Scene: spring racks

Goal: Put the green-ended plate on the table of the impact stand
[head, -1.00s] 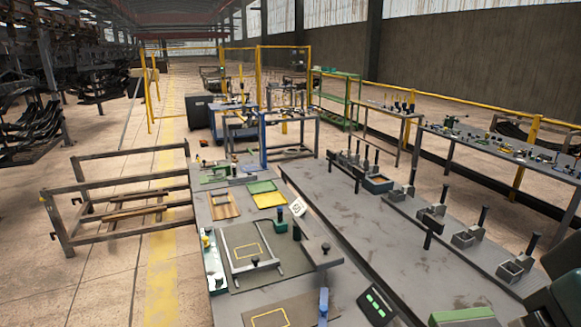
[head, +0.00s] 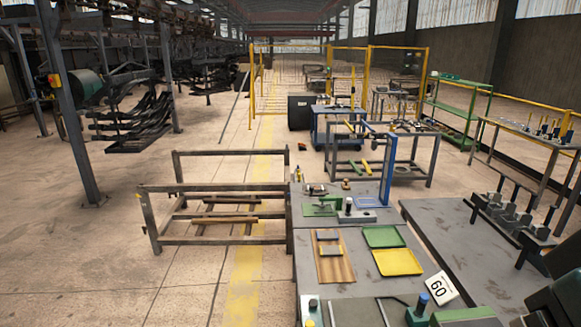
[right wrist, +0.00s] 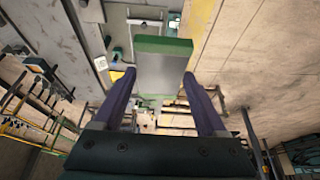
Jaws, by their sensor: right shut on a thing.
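The plate has a grey face and green ends and shows in the right wrist view (right wrist: 162,72). My right gripper (right wrist: 158,82) is shut on it, with one purple finger on each side. In the head view a green end of the plate (head: 463,317) shows at the bottom right edge, by the dark body of my right gripper. A blue post with an arm at its top (head: 388,168), which looks like the impact stand, rises at the far end of the grey bench, apart from the plate. A blue square outline lies at its foot. My left gripper is out of view.
The grey bench (head: 310,285) carries a wooden board (head: 335,277), a green tray (head: 384,236), a yellow tray (head: 397,262), a "60" sign (head: 440,289) and a green fixture (head: 322,207). A second bench with black-handled fixtures stands right. Floor left of the bench is open before a metal rack (head: 215,240).

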